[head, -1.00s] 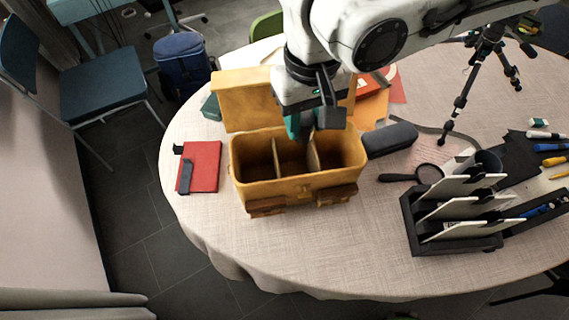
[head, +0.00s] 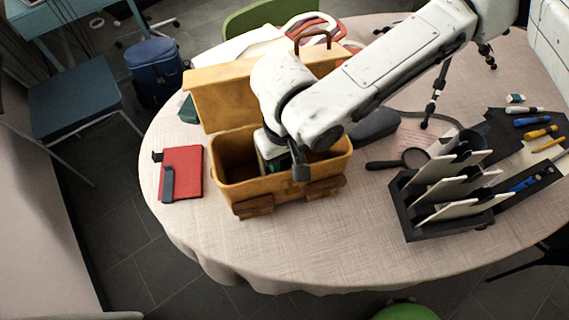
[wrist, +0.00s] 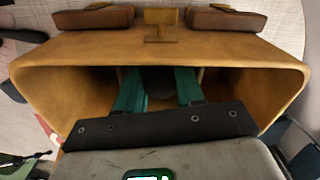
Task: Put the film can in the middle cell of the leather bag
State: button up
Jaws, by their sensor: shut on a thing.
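The leather bag (head: 290,187) is an open tan box on the table, with its lid (head: 215,92) folded back. My gripper (head: 279,160) reaches down into the bag around its middle, and my arm hides much of the opening in the head view. In the wrist view the bag's front wall (wrist: 225,52) runs across the top. The two teal fingers of my gripper (wrist: 159,92) point into the bag, shut on a dark round thing (wrist: 158,80) between them, which looks like the film can. Its lower part is hidden, and I cannot tell whether it touches the bag's floor.
A red notebook (head: 187,170) lies left of the bag. A dark case (head: 375,127) and a magnifying glass (head: 413,158) lie to its right. A black rack with white plates (head: 415,228) stands further right. The cloth in front of the bag is clear.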

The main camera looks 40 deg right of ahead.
aim_at(285, 163)
jog(key=shift+f, duration=1.25)
jog(key=shift+f+b, duration=0.3)
jog(key=shift+f, duration=0.3)
jog(key=o, duration=0.7)
notch_tip(285, 163, up, 13)
jog(key=shift+r+p, duration=0.15)
jog(key=shift+p, duration=0.75)
